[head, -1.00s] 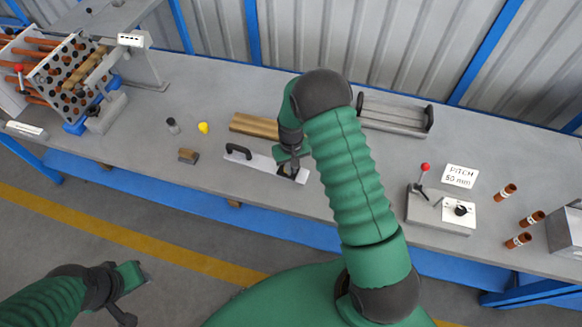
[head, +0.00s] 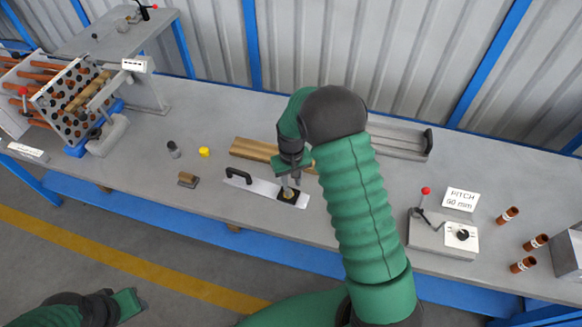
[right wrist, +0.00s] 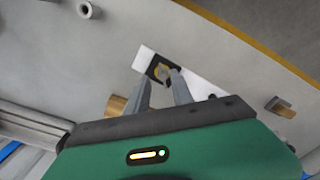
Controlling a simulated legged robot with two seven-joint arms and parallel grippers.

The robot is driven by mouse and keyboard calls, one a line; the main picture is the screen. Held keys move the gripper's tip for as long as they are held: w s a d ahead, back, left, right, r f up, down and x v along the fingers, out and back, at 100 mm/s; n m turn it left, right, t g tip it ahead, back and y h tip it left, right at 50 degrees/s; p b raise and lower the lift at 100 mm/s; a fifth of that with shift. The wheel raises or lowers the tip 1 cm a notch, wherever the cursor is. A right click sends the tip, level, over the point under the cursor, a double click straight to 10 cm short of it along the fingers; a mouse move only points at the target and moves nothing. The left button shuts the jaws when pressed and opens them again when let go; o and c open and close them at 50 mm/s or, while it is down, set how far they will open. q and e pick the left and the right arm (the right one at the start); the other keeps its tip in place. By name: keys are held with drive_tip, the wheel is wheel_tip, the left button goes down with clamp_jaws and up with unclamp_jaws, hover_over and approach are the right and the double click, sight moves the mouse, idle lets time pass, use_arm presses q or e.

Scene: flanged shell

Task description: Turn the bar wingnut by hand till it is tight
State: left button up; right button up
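A white strip plate (head: 262,188) with a black handle (head: 238,176) lies on the bench. At its right end is a black square (head: 284,197) with a small pale round piece (head: 288,194) on it, which seems to be the bar wingnut. In the right wrist view this piece (right wrist: 162,71) looks yellowish and grey on the black square. My right gripper (head: 291,182) is above it, pointing down. Its two fingers (right wrist: 160,77) are apart, near the piece; contact cannot be told. My left gripper (head: 130,304) is low at the left, away from the bench; its fingers are unclear.
Wooden blocks (head: 256,150) lie just behind the plate. A small block (head: 187,180), a grey cylinder (head: 173,149) and a yellow piece (head: 204,152) are to the left. A tube rack (head: 75,100) stands far left. A lever box (head: 440,235) stands right.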

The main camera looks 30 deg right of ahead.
wheel_tip(320, 180, up, 10)
idle(0.5)
drive_tip(key=s+a+n+t, duration=0.2)
drive_tip(key=s+a, duration=0.9)
drive_tip(key=s, duration=0.3)
drive_tip(key=shift+s+a+r+n+t, duration=0.25)
drive_tip(key=shift+s+n+t, duration=0.05)
drive_tip(key=shift+s, duration=0.05)
drive_tip(key=shift+s, duration=0.1)
drive_tip(key=shift+a, duration=0.25)
drive_tip(key=shift+d, duration=0.15)
